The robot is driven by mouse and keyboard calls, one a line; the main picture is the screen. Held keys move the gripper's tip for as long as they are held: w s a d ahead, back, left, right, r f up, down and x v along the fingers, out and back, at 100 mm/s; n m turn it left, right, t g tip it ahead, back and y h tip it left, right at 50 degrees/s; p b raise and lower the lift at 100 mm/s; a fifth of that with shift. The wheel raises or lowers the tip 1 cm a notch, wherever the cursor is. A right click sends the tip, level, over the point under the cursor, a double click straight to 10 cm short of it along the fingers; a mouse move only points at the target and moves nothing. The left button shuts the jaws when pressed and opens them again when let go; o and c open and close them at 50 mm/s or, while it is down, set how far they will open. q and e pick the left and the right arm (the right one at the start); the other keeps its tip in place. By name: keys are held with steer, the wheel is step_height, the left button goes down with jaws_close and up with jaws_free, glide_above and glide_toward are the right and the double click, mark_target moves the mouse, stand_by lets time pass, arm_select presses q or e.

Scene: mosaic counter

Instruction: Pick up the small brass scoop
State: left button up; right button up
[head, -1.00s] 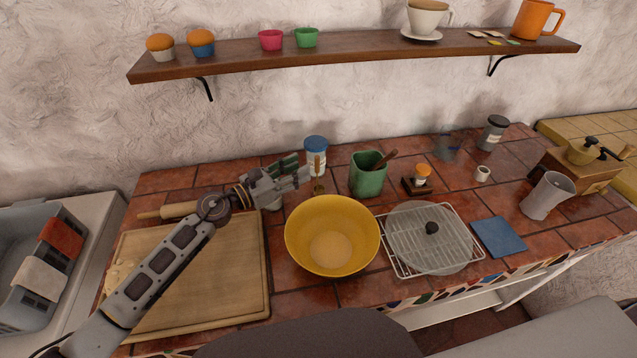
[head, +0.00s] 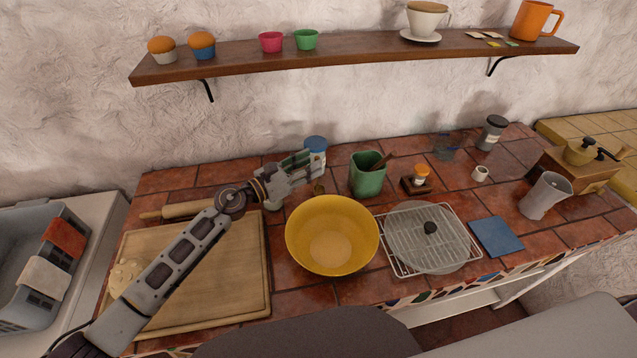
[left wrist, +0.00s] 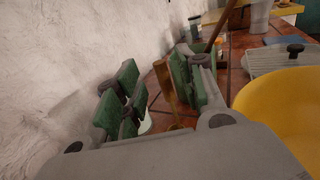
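The small brass scoop (head: 319,188) is on the tiled counter behind the yellow bowl. In the head view only its low part shows below my left gripper (head: 316,166), which hides the rest. In the left wrist view, the upright scoop handle (left wrist: 163,82) is between the green-padded fingers of my left gripper (left wrist: 158,92), nearer the right finger. The fingers are apart; I cannot tell whether the right one touches the handle. My right gripper is not in view.
The yellow bowl (head: 299,251) stands just in front of the scoop. A blue-lidded jar (head: 316,144) is behind my gripper, partly hidden. A green utensil holder (head: 367,178) stands to the right. A cutting board (head: 235,275) and rolling pin (head: 180,209) are left.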

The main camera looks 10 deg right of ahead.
arm_select(q)
steer(key=shift+p+x, duration=0.3)
steer(key=shift+x, duration=1.3)
steer(key=shift+r, duration=0.1)
jaws_close()
